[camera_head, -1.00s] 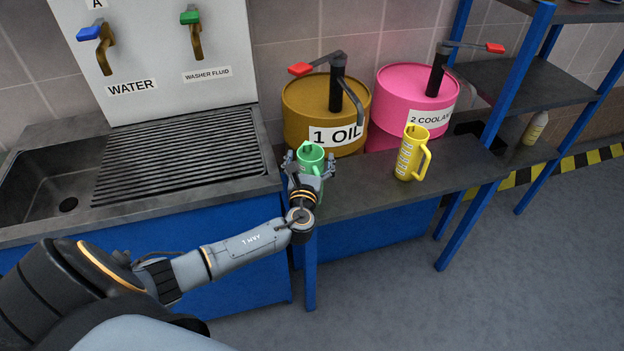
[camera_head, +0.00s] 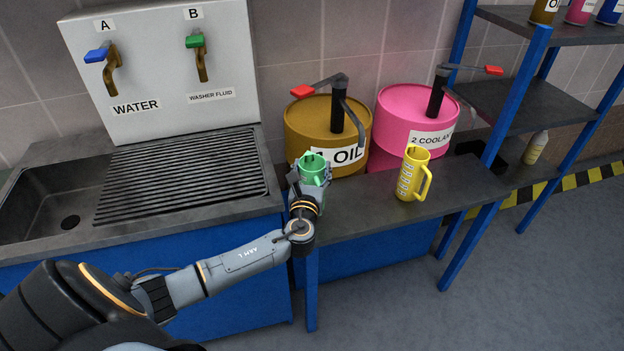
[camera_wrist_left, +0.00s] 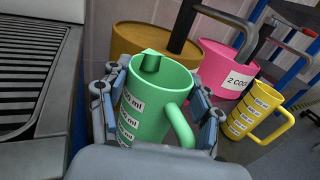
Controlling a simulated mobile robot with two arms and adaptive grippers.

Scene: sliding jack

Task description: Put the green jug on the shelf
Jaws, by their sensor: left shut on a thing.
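The green jug (camera_head: 312,166) is upright at the left end of the bench, in front of the oil drum. My left gripper (camera_head: 307,180) is around it with its fingers on both sides. The left wrist view shows the jug (camera_wrist_left: 153,105) close up between the fingers (camera_wrist_left: 158,108), its handle on the right. Whether the jug's base touches the bench is hidden by the gripper. The blue-framed shelf (camera_head: 533,105) stands at the right, with dark boards at several heights. My right gripper is not in view.
A yellow jug (camera_head: 411,174) stands on the bench (camera_head: 370,203). Behind are the brown oil drum (camera_head: 310,125) and pink coolant drum (camera_head: 395,115), with pump arms. A sink (camera_head: 70,195) is at left. A bottle (camera_head: 535,147) and several cans (camera_head: 580,12) are on the shelf.

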